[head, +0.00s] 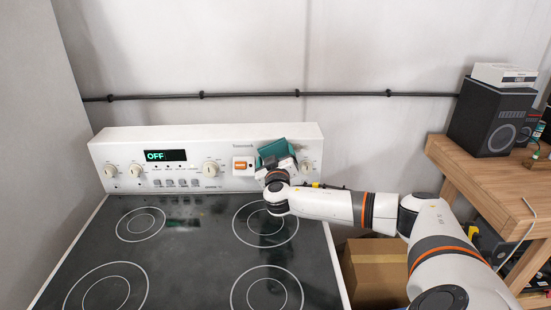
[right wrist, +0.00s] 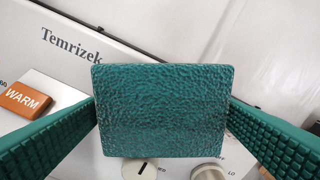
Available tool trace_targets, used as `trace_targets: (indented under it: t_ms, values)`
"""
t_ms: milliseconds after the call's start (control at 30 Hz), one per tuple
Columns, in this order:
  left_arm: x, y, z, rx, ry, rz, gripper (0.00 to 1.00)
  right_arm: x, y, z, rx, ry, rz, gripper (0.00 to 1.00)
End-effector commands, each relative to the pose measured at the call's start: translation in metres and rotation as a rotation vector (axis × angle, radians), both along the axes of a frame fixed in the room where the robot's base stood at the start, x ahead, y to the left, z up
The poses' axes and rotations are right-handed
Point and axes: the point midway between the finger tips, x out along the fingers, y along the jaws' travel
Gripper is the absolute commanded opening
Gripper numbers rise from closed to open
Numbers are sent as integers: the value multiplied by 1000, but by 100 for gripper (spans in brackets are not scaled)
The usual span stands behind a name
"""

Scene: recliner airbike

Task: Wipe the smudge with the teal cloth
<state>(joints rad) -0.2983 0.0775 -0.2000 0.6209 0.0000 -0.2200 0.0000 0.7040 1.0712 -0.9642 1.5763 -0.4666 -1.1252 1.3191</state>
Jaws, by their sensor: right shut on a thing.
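The teal cloth (head: 272,149) is a small textured block-like pad in front of the stove's back panel, near the right-hand knobs. In the right wrist view the cloth (right wrist: 162,110) fills the space between the two ridged teal fingers. My right gripper (head: 278,163) is shut on it by its side edges. Whether the cloth touches the panel cannot be told. A faint dull patch (head: 183,223) shows on the black glass cooktop, left of the back right ring; I cannot tell for sure whether it is the smudge or a reflection. My left gripper is not in view.
The stove's back panel (head: 120,155) has knobs, an "OFF" display (head: 165,155) and an orange "WARM" switch (head: 241,165). My right arm crosses above a cardboard box (head: 375,268). A wooden table (head: 480,190) with a black speaker (head: 492,118) stands at right. The cooktop is clear.

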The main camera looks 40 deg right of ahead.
Motion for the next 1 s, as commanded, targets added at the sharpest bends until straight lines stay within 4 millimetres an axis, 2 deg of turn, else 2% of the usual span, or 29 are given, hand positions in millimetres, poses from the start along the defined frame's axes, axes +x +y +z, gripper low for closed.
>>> trace_targets:
  t_ms: [867, 1000]
  values:
    - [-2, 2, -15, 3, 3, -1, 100, 14, -11, 0, 1, -2, 0, 63]
    - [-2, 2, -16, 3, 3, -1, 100, 11, -14, -1, -1, -1, -2, 63]
